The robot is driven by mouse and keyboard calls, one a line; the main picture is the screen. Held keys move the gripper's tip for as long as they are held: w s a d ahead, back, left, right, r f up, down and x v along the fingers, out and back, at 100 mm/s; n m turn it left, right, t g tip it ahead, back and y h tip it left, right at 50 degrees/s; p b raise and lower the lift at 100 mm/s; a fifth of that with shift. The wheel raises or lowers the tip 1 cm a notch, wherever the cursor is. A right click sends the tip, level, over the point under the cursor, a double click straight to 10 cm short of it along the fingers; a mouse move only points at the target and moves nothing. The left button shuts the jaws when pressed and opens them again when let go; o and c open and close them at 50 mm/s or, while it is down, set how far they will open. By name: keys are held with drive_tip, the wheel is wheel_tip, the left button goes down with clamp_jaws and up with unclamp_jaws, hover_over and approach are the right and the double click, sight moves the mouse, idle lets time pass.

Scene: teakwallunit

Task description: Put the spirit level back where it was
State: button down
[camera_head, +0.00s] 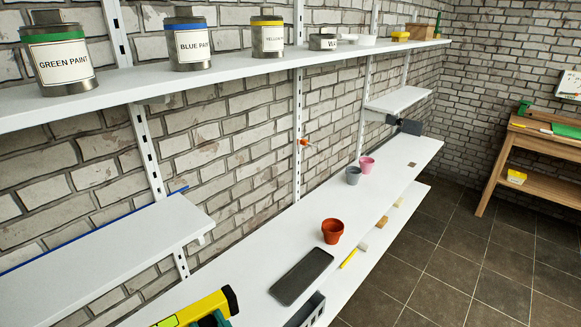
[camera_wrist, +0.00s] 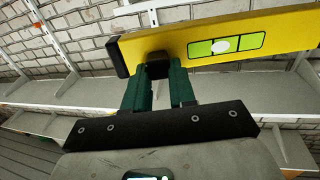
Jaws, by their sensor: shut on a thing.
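The spirit level (camera_head: 200,306) is yellow with a black end cap, at the bottom left of the head view, cut off by the frame edge. In the wrist view the spirit level (camera_wrist: 275,32) shows a green vial window and runs off the right edge. My gripper (camera_wrist: 160,72), with dark green fingers, is shut on it near its black-capped end. A little of my gripper (camera_head: 214,320) shows beside the level in the head view. The level is held in the air in front of the shelves. Its far end is hidden.
The upper shelf (camera_head: 130,88) holds green (camera_head: 62,72), blue (camera_head: 187,48) and yellow (camera_head: 267,40) paint cans. A short left shelf (camera_head: 100,245) is mostly bare. The long lower shelf (camera_head: 280,250) holds a grey slab (camera_head: 301,276) and red (camera_head: 332,231), grey (camera_head: 353,176) and pink (camera_head: 367,164) pots.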

drive_tip(key=w+d+f+m+t+h+b, duration=0.1)
drive_tip(key=w+d+f+m+h, duration=0.2)
drive_tip(key=d+f, duration=0.65)
drive_tip(key=w+d+f+m+t+h+b, duration=0.15)
drive_tip(key=w+d+f, duration=0.25)
drive_tip(key=d+f, duration=0.5)
drive_tip(key=s+d+f+m+t+h+b, duration=0.1)
drive_tip(key=s+d+f+m+h, duration=0.2)
drive_tip(key=d+f, duration=0.9)
drive_tip(key=s+f+h, duration=0.1)
drive_tip(key=h, duration=0.2)
drive_tip(key=shift+s+d+f, duration=0.15)
drive_tip(key=shift+s+f, duration=0.05)
drive_tip(key=shift+f, duration=0.2)
drive_tip(key=shift+h, duration=0.25)
